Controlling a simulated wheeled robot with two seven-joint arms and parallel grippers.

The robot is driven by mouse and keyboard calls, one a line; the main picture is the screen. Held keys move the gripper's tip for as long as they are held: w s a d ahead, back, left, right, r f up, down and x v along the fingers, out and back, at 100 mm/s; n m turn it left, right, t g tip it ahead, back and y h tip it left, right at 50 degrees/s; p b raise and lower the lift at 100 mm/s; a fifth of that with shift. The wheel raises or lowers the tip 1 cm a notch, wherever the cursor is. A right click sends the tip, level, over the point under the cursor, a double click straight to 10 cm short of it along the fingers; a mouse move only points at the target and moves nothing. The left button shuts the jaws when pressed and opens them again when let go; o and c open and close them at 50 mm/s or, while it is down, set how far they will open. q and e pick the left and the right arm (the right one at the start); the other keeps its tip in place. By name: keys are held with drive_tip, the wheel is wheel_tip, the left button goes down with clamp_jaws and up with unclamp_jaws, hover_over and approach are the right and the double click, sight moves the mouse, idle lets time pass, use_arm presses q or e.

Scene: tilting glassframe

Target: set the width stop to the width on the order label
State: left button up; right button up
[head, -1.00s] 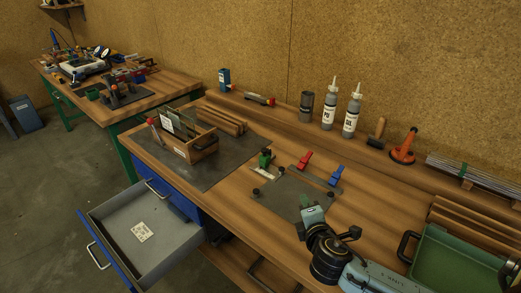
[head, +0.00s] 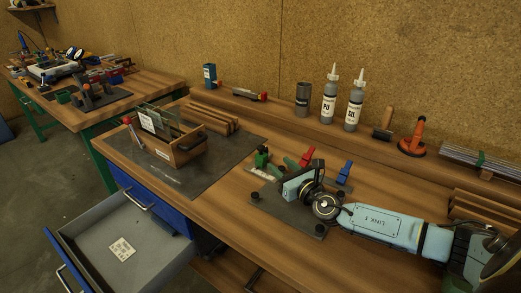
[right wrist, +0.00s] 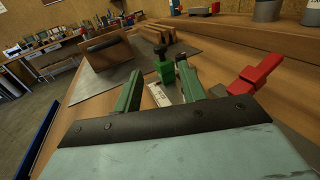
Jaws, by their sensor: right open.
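The green width stop (head: 262,158) stands at the far left of the dark plate (head: 270,203), beside a pale scale strip (head: 256,172). My right gripper (head: 280,167) is open, low over the plate and close to the stop. In the right wrist view the stop (right wrist: 165,68) shows between and just beyond the two green fingers (right wrist: 160,83), and I see no grip on it. The scale marks are too small to read. A white label (head: 148,123) stands at the wooden box (head: 187,150); its writing is unreadable. My left gripper is out of view.
A red clamp (head: 307,156) and a blue clamp (head: 343,171) stand behind the plate, the red one near my right gripper. An open drawer (head: 75,272) holds a printed card (head: 122,249). Bottles (head: 329,100) and an orange suction lifter (head: 413,142) line the back ledge.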

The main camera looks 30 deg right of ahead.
sight(263, 150)
drive_tip(key=w+b, duration=0.1)
drive_tip(key=w, duration=0.6)
drive_tip(key=shift+w, duration=0.3)
drive_tip(key=w+b, duration=0.1)
drive_tip(key=w, duration=0.2)
drive_tip(key=shift+f, duration=0.1)
drive_tip(key=shift+w, duration=0.5)
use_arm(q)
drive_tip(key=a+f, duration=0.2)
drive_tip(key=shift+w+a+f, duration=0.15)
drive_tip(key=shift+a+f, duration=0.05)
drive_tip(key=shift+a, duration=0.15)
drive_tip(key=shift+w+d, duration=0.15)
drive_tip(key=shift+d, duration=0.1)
use_arm(e)
clamp_jaws()
